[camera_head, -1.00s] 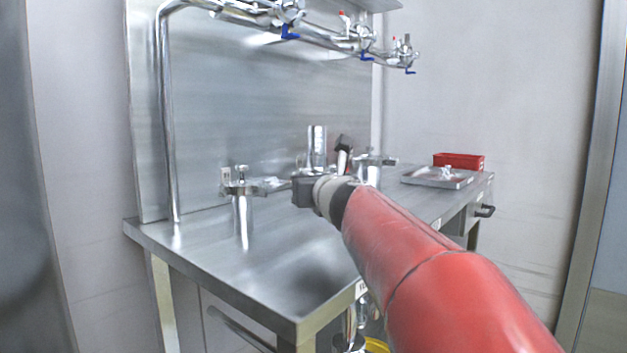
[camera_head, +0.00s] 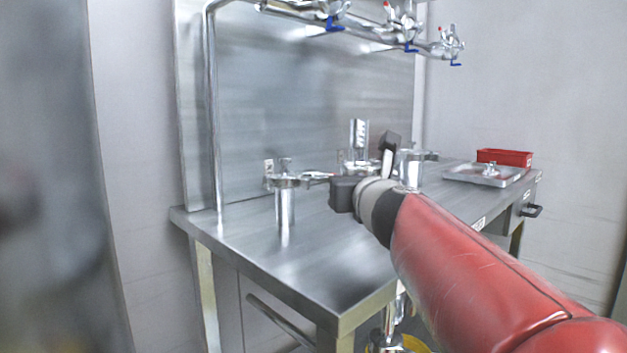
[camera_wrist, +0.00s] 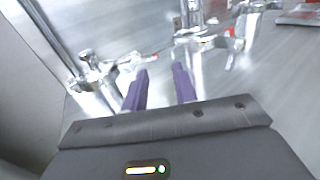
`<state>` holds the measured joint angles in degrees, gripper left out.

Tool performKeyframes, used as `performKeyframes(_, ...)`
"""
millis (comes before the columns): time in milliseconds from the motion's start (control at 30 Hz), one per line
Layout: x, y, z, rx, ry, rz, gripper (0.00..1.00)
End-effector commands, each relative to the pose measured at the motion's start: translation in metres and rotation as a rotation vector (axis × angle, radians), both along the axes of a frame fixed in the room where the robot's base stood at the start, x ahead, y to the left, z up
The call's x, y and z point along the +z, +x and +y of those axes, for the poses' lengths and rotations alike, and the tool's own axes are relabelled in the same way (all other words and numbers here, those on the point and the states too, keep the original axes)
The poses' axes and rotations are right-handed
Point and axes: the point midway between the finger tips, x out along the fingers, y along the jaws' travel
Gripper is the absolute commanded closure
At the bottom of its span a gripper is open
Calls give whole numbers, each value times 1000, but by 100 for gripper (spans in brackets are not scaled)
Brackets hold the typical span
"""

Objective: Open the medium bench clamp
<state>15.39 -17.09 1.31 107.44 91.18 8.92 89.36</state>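Several metal clamp fixtures stand on the steel bench; I cannot tell for sure which is the medium one. The left clamp (camera_head: 285,205) stands upright on a short post, its handle pointing right. It also shows in the wrist view (camera_wrist: 97,80), left of my fingers. A middle clamp (camera_head: 359,140) stands farther back and shows ahead of my fingers in the wrist view (camera_wrist: 195,62). A right clamp (camera_head: 410,168) is partly hidden by my arm. My gripper (camera_wrist: 160,88) has its two purple fingers apart with nothing between them. In the head view, my gripper's dark body (camera_head: 343,194) is right of the left clamp.
The steel bench (camera_head: 300,262) has clear room at its front left. A metal tray (camera_head: 480,175) and a red bin (camera_head: 504,157) sit at the far right. Pipes with blue-handled valves (camera_head: 410,47) run above. A steel back panel (camera_head: 290,110) stands behind.

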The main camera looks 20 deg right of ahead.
Motion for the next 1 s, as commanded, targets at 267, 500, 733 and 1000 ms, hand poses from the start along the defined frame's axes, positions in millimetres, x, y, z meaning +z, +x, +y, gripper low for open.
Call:
performKeyframes(267, 0, 0, -1, -1, 0, 0, 72)
performKeyframes(500, 2, -7, 0, -1, 0, -1, 72)
performKeyframes(733, 4, -45, 4, 0, 0, -2, 72)
performKeyframes(1000, 1, -75, 6, -1, 0, 0, 72)
